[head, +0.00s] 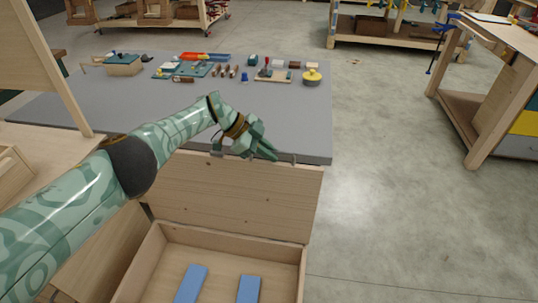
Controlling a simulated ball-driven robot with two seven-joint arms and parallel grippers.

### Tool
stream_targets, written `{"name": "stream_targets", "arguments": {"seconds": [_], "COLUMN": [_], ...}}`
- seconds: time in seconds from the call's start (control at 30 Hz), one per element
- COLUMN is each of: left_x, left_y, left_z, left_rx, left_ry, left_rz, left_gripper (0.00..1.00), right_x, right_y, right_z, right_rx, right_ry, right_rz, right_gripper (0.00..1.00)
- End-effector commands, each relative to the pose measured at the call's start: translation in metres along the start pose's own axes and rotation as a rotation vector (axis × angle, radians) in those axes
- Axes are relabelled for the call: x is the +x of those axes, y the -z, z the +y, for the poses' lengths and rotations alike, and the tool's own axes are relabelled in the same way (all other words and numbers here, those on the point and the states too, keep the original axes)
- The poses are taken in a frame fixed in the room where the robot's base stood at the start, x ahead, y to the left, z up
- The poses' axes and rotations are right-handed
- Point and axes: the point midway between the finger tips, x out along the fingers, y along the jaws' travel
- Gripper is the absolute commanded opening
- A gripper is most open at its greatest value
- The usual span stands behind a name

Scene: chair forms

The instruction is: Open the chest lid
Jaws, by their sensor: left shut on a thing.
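The wooden chest (222,239) stands at the bottom centre of the head view, with its inside showing. Its lid (240,195) is raised and stands steeply up at the back of the chest, close to the front edge of the grey table. My left gripper (266,152) is at the top edge of the lid and shut on the lid there. The exact grip is partly hidden by the fingers. My right gripper is not in view.
Two blue blocks (191,284) (249,289) lie in the chest. The grey table (300,125) behind holds tools, small parts and a yellow round container (312,78). A wooden workbench (490,85) stands at right. The concrete floor (400,210) right of the chest is clear.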

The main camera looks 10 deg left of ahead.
Motion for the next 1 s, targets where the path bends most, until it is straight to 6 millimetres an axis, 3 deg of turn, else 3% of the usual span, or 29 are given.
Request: {"name": "stream_targets", "arguments": {"seconds": [0.23, 0.27, 0.3, 0.33, 0.67, 0.87, 1.0], "left_x": [0.002, 0.002, 0.002, 0.001, -0.002, -0.036, -0.075], "left_y": [-0.001, -0.001, -0.001, 0.000, 0.000, 0.004, 0.004], "left_z": [0.001, 0.001, 0.001, 0.001, 0.000, -0.001, -0.002], "left_rx": [0.002, 0.002, 0.002, 0.002, 0.002, 0.004, 0.004], "left_ry": [-0.004, -0.004, -0.004, -0.003, -0.001, 0.003, 0.004], "left_rz": [-0.003, -0.003, -0.003, -0.003, -0.001, -0.003, -0.003], "left_gripper": [0.00, 0.19, 0.30, 0.32, 0.32, 0.32, 0.32], "right_x": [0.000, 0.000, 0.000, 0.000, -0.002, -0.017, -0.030], "right_y": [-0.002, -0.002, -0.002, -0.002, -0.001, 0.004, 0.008], "right_z": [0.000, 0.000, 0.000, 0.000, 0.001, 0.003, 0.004], "right_rx": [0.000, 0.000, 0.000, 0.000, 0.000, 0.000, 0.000], "right_ry": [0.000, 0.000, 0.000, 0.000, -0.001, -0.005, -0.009], "right_rz": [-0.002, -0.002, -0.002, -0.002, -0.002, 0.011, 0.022], "right_gripper": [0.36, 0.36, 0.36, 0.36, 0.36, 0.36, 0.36]}}
